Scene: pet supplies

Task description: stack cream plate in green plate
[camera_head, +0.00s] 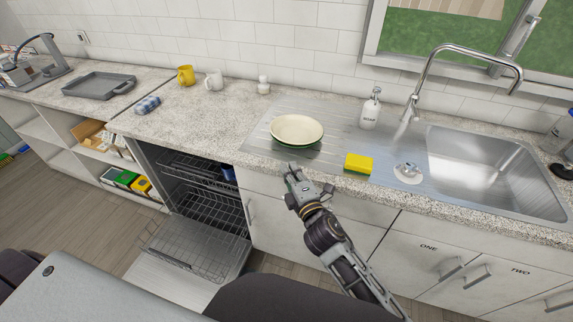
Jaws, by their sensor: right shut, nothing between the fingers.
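The cream plate (297,128) lies on top of the green plate (303,152), on the metal drainboard left of the sink. Only the front rim of the green plate shows under the cream one; the rest is hidden. The two look nested, with the cream plate roughly level. My right gripper (290,173) is just in front of the plates, near the counter's front edge. It is shut and empty, and looks apart from the plates. My left gripper is not in view.
A yellow sponge (358,164) lies right of the plates. A soap bottle (371,110) stands behind it, near the faucet (425,80) and sink (480,170). Mugs (186,75) stand at the back left. The dishwasher (195,215) is open below.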

